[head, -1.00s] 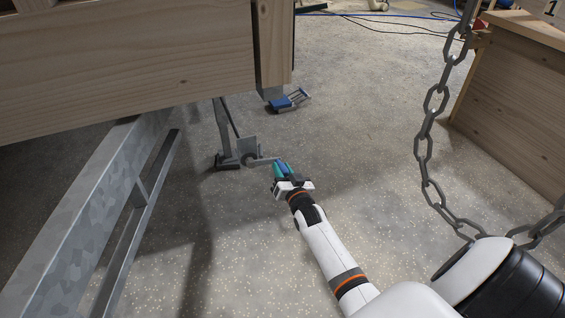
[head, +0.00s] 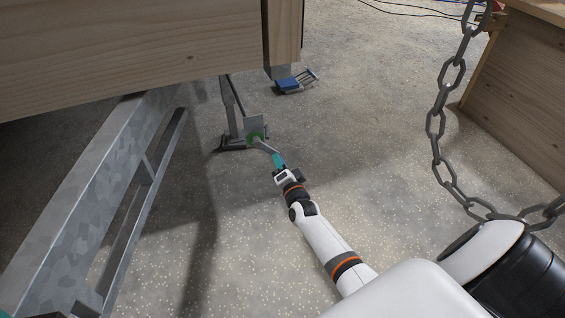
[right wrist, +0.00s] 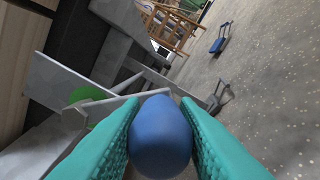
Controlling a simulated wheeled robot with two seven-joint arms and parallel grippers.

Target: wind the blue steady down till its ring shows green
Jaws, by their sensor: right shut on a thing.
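The steady (head: 231,112) is a grey metal leg under the timber body, its foot on the floor. By its upright plate, the ring (head: 255,136) shows green; green also shows in the right wrist view (right wrist: 86,95). A grey crank (head: 267,147) runs from the ring to my right gripper (head: 279,161). In the right wrist view, the teal fingers are shut on the blue crank knob (right wrist: 160,138), which sits between them. The fingers hide the knob's sides.
A blue and grey metal item (head: 296,83) lies on the floor beyond the steady. The wooden body (head: 130,50) overhangs from the left, above a galvanised beam (head: 75,215). A chain (head: 437,125) hangs at the right, before a wooden box (head: 525,90). The floor between is open.

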